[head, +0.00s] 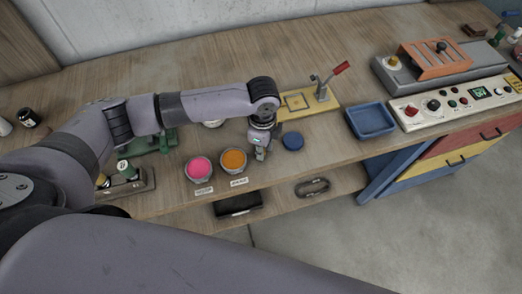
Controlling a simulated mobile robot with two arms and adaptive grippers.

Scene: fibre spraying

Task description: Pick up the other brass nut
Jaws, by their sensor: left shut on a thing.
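My left gripper (260,153) points down just above the wooden bench, between the orange-filled cup (233,161) and the round blue lid (292,141). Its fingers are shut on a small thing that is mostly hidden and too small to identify. No brass nut can be made out clearly in the head view. My right gripper is not in view.
A pink-filled cup (199,168) stands left of the orange one. A yellow-based lever press (310,101) is behind the gripper. A blue tray (370,121) and control panel (450,101) are right. A small bottle rack (126,186) is left, near the bench's front edge.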

